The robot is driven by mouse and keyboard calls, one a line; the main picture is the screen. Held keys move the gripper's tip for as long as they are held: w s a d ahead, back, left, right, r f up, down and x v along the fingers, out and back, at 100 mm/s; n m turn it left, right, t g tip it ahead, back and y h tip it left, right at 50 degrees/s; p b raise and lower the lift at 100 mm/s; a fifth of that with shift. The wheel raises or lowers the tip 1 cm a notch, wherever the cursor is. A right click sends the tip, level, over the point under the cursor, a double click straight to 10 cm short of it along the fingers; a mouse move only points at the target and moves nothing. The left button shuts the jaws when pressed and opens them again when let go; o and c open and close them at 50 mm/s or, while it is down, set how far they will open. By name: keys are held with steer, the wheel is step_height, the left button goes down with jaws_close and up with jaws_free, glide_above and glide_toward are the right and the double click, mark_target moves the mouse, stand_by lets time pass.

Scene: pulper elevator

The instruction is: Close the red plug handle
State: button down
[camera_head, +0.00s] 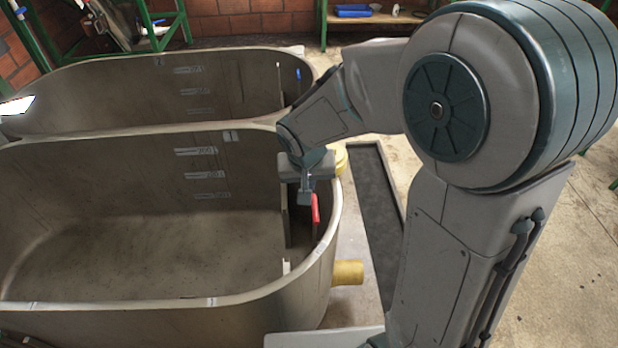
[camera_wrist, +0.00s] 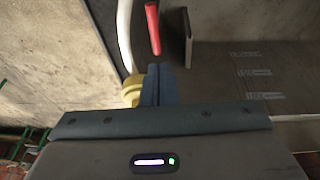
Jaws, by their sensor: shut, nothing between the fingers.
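The red plug handle (camera_head: 315,208) stands upright near the right inner wall of the front tub (camera_head: 322,262). In the wrist view the red handle (camera_wrist: 153,28) lies just beyond my fingertips, with a small gap in that picture. My gripper (camera_head: 305,198) is shut and empty, over the tub's right end, close to the top of the handle. It also shows in the wrist view (camera_wrist: 158,70) with its fingers together. The lower end of the handle is hard to make out in the head view.
A second tub (camera_head: 110,95) stands behind the front one. A yellow pipe (camera_head: 347,272) sticks out of the front tub's right side. A dark floor channel (camera_head: 378,200) runs to the right. A thin plate (camera_wrist: 189,25) stands beside the handle. The front tub's floor looks bare.

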steer(key=x, duration=0.6)
steer(key=s+b+x, duration=0.1)
steer(key=x, duration=0.2)
steer(key=shift+d+f, duration=0.3)
steer(key=shift+f, duration=0.05)
step_height(320, 180, down, 7)
steer(key=b, duration=0.8)
steer(key=shift+s+b, duration=0.15)
steer(key=shift+b, duration=0.2)
steer(key=shift+s+f, duration=0.1)
steer(key=shift+f, duration=0.1)
step_height(320, 180, up, 14)
steer(key=p, duration=0.4)
glide_above(314, 207)
steer(key=s+a, duration=0.2)
steer(key=s, duration=0.2)
steer(key=shift+w+r, duration=0.1)
steer(key=shift+w, duration=0.05)
steer(key=shift+d+r, duration=0.1)
